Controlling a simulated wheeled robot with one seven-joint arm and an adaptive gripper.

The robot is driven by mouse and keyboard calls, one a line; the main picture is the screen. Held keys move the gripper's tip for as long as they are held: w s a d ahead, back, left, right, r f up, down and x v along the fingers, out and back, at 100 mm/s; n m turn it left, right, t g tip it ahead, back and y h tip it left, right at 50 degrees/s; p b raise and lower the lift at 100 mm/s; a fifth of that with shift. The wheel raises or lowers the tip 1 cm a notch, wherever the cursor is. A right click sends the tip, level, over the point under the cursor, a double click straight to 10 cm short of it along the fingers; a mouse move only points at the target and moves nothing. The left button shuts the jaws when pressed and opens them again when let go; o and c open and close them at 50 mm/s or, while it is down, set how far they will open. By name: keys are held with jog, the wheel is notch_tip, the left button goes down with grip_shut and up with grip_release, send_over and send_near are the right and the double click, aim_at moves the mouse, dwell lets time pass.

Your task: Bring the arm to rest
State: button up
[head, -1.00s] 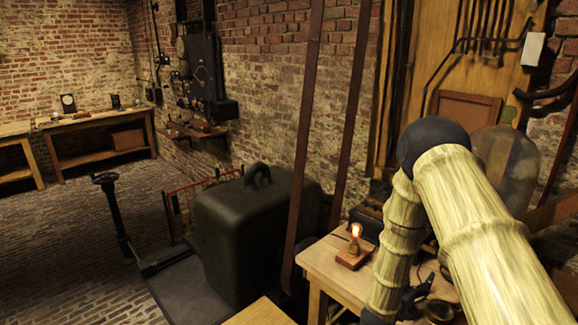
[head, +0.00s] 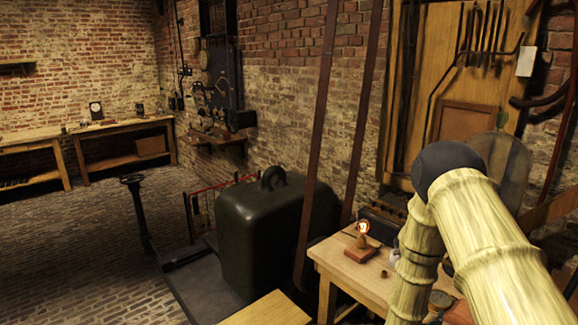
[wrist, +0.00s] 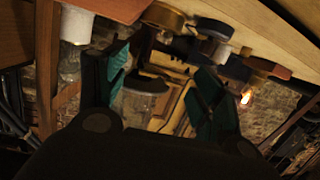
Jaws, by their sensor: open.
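My arm (head: 500,240) is bent at its dark elbow joint on the right of the head view, in front of a wooden table (head: 340,262). Its forearm hangs down beside the table, and the gripper end is not clear there. In the wrist view my gripper (wrist: 160,88) has its two teal-padded fingers well apart. Nothing is held between them. A glass jar (wrist: 145,98) shows in the gap, apparently beyond the fingers. The wrist picture is dark and looks upside down.
A lit bulb on a wooden base (head: 361,252) stands on the table, left of my forearm; its glow also shows in the wrist view (wrist: 246,97). A large dark metal box (head: 262,235) stands left of the table. Brick floor (head: 80,245) lies open at left.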

jog(key=s+a+f+n+g+y, duration=0.3)
jog(key=s+a+f+y, duration=0.25)
jog(key=s+f, duration=0.6)
jog(key=s+a+f+n+g+y, duration=0.1)
jog(key=s+a+f+g, duration=0.2)
jog(key=s, duration=0.7)
jog(key=s+a+f+n+g+y+b, duration=0.1)
jog(key=s+a+f+n+g+y, duration=0.1)
jog(key=s, duration=0.9)
jog(key=s+a+f+n+g+y, duration=0.1)
jog(key=s+a+f+g+y, duration=0.1)
jog(key=s+a, duration=0.4)
jog(key=s+f+g, duration=0.1)
jog(key=s+f, duration=0.1)
jog(key=s, duration=0.2)
jog(key=shift+s+a+f+n+g, duration=0.3)
jog(key=shift+a+f, duration=0.05)
